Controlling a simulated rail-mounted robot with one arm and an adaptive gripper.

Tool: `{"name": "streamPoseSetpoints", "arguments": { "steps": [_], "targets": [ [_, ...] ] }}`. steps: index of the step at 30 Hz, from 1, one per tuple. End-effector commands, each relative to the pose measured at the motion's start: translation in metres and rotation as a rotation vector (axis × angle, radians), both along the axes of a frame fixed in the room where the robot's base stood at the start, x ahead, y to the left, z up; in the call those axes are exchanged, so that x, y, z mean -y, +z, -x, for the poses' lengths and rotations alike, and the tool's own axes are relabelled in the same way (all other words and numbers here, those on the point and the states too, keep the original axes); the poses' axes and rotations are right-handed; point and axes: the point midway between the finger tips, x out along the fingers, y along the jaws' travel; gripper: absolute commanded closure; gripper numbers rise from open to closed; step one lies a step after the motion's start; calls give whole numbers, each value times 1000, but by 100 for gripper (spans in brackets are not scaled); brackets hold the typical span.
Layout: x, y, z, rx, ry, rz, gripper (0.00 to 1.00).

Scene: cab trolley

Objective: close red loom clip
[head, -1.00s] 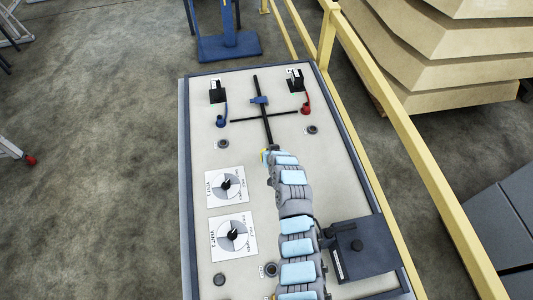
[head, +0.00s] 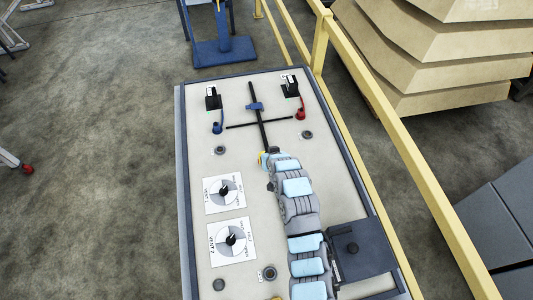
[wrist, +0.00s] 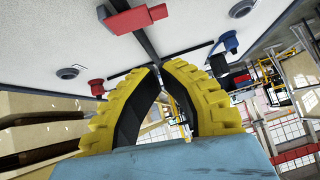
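My gripper (wrist: 163,68) has yellow ridged fingers with dark pads; the tips meet or nearly meet, with nothing visible held. It is apart from the clip in the wrist picture. In the head view my gripper (head: 264,157) is at the near end of the visible loom (head: 260,125).
A blue clip (head: 254,106) sits farther along the loom. A blue connector (head: 217,128) and a red connector (head: 300,114) flank it, beside black boxes. Two vent dials (head: 224,191) are left of my arm. A dark blue box (head: 358,250) stands right. A yellow rail (head: 400,140) runs alongside.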

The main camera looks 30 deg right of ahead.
Motion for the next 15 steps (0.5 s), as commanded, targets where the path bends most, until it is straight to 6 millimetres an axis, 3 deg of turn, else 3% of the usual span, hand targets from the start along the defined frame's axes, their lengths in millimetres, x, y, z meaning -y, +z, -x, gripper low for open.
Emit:
{"name": "streamPoseSetpoints", "arguments": {
  "steps": [15],
  "targets": [
    [-10,32,30,4,0,1,100]
  ]
}}
